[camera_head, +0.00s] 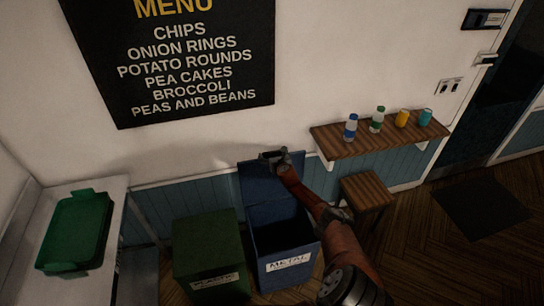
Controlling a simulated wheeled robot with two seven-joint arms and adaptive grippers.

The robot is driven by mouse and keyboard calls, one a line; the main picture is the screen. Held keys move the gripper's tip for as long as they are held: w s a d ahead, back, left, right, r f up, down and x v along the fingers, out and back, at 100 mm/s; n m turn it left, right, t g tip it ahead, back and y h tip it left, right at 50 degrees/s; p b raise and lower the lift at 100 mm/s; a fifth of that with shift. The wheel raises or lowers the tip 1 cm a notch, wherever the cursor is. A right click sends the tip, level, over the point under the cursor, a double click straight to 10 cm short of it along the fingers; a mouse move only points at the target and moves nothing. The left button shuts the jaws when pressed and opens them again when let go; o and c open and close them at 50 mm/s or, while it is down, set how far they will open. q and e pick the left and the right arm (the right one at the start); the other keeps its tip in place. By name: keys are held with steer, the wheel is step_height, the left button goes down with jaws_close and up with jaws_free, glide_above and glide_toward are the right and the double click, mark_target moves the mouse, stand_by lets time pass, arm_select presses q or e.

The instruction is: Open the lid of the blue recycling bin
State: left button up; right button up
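The blue recycling bin (258,243) stands against the wall at the lower middle, with a white label reading METAL on its front. Its lid (259,186) is raised and stands upright at the back, and the dark inside of the bin shows. My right arm reaches in from the lower right over the bin's right side. My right gripper (273,156) is at the top edge of the raised lid; I cannot tell whether it touches the lid or how far its fingers are apart. My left gripper is not in view.
A green bin (208,258) with its lid closed stands close on the left. A counter at far left holds a green tray (45,243). On the right are a wooden wall shelf (340,146) with bottles and cups, and a stool (367,190). Open floor lies at the lower right.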

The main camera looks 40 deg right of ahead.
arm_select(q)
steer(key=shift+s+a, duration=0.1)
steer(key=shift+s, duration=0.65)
arm_select(e)
steer(key=o, duration=0.3)
steer(key=shift+o, duration=0.2)
steer(key=shift+s+a+r, duration=0.15)
steer(key=shift+r, duration=0.65)
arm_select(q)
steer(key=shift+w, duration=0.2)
arm_select(e)
steer(key=f+v, duration=0.1)
steer(key=v, duration=1)
steer(key=shift+s, duration=0.3)
steer(key=shift+a+f, duration=0.15)
